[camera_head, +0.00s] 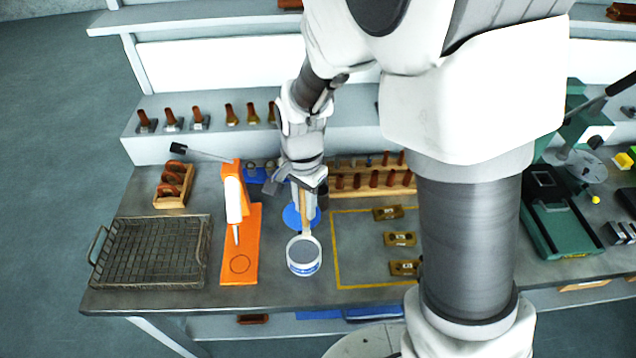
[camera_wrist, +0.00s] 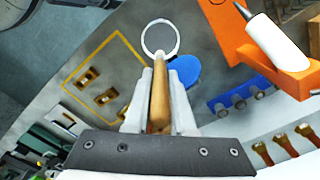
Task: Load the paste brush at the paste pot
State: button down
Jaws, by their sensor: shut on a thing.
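The paste pot (camera_head: 304,268) is a round white tub with a blue label and a grey inside, near the front edge of the bench. In the wrist view its pale round rim (camera_wrist: 146,44) shows beyond the fingers. My gripper (camera_head: 304,204) is shut on the wooden handle of the paste brush (camera_wrist: 159,100), just behind the pot. The brush (camera_head: 304,217) points toward the pot, and its head end overlaps the pot's back rim in both views. I cannot tell whether the bristles touch the paste.
A blue disc (camera_head: 292,217) lies behind the pot. An orange stand (camera_head: 246,245) with a white bottle is to the left, beside a wire mesh basket (camera_head: 150,252). A yellow-outlined area (camera_head: 362,262) with brass plates is to the right. A wooden rack of handled tools (camera_head: 345,192) stands behind.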

jog(key=shift+m, duration=0.4)
jog(key=shift+s+a+f+b, duration=0.15)
jog(key=shift+f+b, duration=0.6)
jog(key=shift+f, duration=0.2)
jog(key=shift+s+a+f+b, duration=0.15)
jog(key=shift+s+f+b, duration=0.05)
jog(key=shift+f+b, duration=0.65)
jog(key=shift+s+a+f+b, duration=0.15)
jog(key=shift+f+b, duration=0.5)
jog(key=shift+f, duration=0.35)
jog(key=shift+f+b, duration=0.4)
jog(key=shift+f, duration=0.15)
notch_tip(320, 180, up, 7)
jog(key=p, duration=0.5)
jog(key=shift+p, duration=0.35)
dwell(0.4)
jog(key=w+d+f+n+b, duration=0.2)
jog(key=w+d+f+n, duration=0.2)
jog(key=d, duration=0.3)
jog(key=w+d+f+n+b, duration=0.2)
jog(key=w+d+f+n, duration=0.1)
jog(key=d, duration=0.5)
jog(key=shift+w+f+n+b, duration=0.35)
jog(key=shift+f+n, duration=0.35)
jog(key=shift+n, duration=0.3)
